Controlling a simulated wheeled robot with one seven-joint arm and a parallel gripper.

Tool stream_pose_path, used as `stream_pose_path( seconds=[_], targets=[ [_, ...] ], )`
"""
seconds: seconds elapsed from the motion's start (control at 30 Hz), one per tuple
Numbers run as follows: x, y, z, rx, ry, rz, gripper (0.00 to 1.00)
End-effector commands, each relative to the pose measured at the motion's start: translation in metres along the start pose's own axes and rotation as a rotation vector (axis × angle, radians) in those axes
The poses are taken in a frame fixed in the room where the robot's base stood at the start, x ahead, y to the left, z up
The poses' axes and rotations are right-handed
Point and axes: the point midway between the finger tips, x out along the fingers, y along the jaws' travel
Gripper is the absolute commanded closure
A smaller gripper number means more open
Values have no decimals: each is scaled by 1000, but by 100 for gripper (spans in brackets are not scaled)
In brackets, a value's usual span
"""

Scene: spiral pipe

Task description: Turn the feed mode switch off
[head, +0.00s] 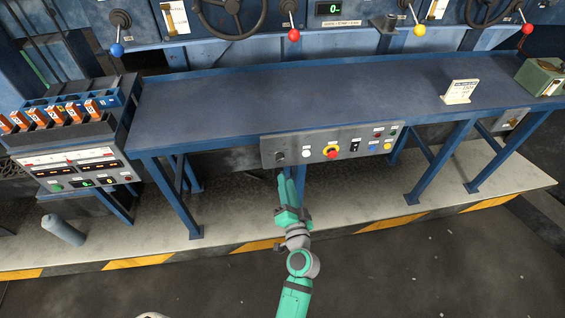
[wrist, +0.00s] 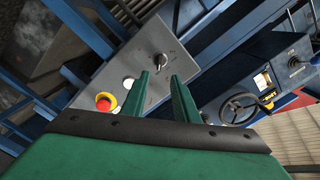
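A grey control panel (head: 330,146) hangs on the front edge of the blue bench. A rotary switch (head: 280,157) with a dark knob sits at its left end; its label is too small to read, so I cannot confirm it is the feed mode switch. My gripper (head: 285,173) is just below the switch in the head view. In the wrist view my gripper (wrist: 160,84) is open and empty, its two green fingers apart, with the switch beyond the gap between the tips.
Beside the switch are a white button (head: 307,153) and a red-and-yellow emergency stop (head: 331,152); more buttons lie further right. The blue bench (head: 270,95) stands above, with legs (head: 180,200) below. A grey cylinder (head: 63,229) lies at left. The floor in front is clear.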

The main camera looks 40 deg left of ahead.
Motion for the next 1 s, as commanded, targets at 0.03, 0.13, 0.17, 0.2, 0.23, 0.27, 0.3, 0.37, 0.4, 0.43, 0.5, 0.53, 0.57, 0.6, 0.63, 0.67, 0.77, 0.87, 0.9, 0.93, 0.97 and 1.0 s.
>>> stream_pose_path(
  seconds=[0.03,0.13,0.17,0.2,0.23,0.27,0.3,0.37,0.4,0.43,0.5,0.53,0.57,0.6,0.63,0.67,0.77,0.87,0.9,0.93,0.97,1.0],
  targets=[
    [7,-1,-1,0,1,-2,73],
    [24,0,-2,-2,2,0,73],
    [29,0,-2,-1,2,0,73],
    [37,0,-2,-2,2,0,73],
    [42,0,-2,-3,2,0,73],
    [47,0,-2,-2,1,0,73],
    [54,0,-1,-2,1,0,73],
    [64,1,-2,-3,3,1,73],
    [70,1,-2,-1,3,1,73],
    [74,0,-2,-1,2,1,73],
    [82,1,-1,-2,1,2,73],
    [85,1,-1,-2,2,2,73],
    [88,1,-1,-2,2,2,73],
    [90,1,-2,-1,3,2,73],
    [92,1,-1,-1,3,2,73],
    [93,1,-1,0,3,2,73],
    [96,1,-1,0,2,3,73],
    [97,1,-1,-1,2,3,73],
    [97,1,-1,-1,2,3,73],
    [96,1,-1,-1,2,3,73],
    [96,1,-1,-1,2,3,73],
    [96,1,-1,-1,2,3,73]
  ],
)
